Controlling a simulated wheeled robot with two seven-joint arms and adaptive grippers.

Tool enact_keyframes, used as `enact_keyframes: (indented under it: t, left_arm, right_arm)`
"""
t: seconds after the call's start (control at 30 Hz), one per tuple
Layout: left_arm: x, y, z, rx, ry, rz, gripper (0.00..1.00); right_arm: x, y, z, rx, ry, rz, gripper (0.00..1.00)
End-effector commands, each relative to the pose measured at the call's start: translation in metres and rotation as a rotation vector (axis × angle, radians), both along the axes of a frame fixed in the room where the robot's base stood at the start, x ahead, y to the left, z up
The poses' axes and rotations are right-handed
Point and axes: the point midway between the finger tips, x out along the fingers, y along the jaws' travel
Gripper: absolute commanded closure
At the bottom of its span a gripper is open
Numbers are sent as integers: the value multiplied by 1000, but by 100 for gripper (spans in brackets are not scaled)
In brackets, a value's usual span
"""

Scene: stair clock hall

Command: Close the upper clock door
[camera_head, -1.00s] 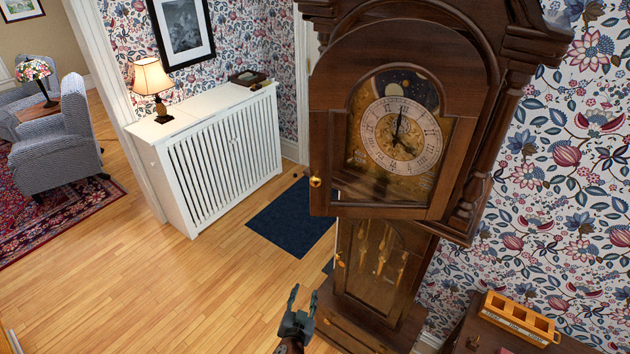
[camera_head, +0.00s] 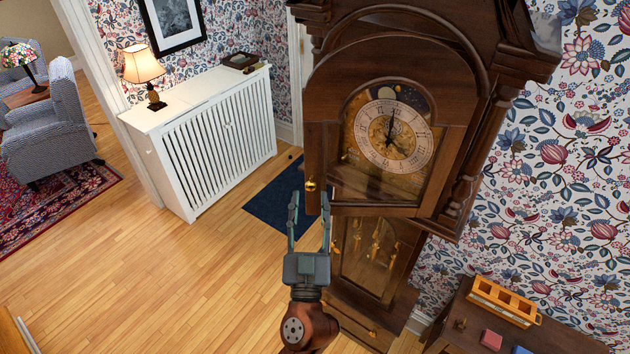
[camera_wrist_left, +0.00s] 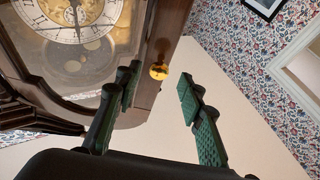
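The tall wooden clock's upper door (camera_head: 425,70) has an arched frame with glass over the dial (camera_head: 393,137). It appears to stand a little open, its left edge off the case. Its brass knob (camera_head: 310,185) is on the lower left of the frame. My left gripper (camera_head: 309,208) is open and empty just below the knob in the head view, fingers pointing up. In the left wrist view, the knob (camera_wrist_left: 159,71) appears between the spread fingertips, apart from both. My right gripper is not in view.
The lower clock door (camera_head: 370,255) is below, behind my left gripper. A white radiator cover (camera_head: 215,140) with a lamp (camera_head: 144,70) stands left. A small table (camera_head: 470,325) with an orange holder (camera_head: 505,300) is at the lower right. Open wooden floor lies left.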

Motion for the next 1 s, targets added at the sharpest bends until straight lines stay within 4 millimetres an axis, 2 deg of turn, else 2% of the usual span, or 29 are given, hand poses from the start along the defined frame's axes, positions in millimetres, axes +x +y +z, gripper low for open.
enact_keyframes:
  t: [0.03,0.2,0.5,1.0]
  left_arm:
    - [3,0,6,3,0,2,64]
    - [8,-1,9,2,1,1,64]
    - [9,-5,8,1,2,-8,64]
    - [9,-5,8,2,1,-7,98]
  right_arm:
    - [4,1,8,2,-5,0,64]
    - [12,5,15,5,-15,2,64]
    - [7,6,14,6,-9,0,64]
    - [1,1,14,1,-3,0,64]
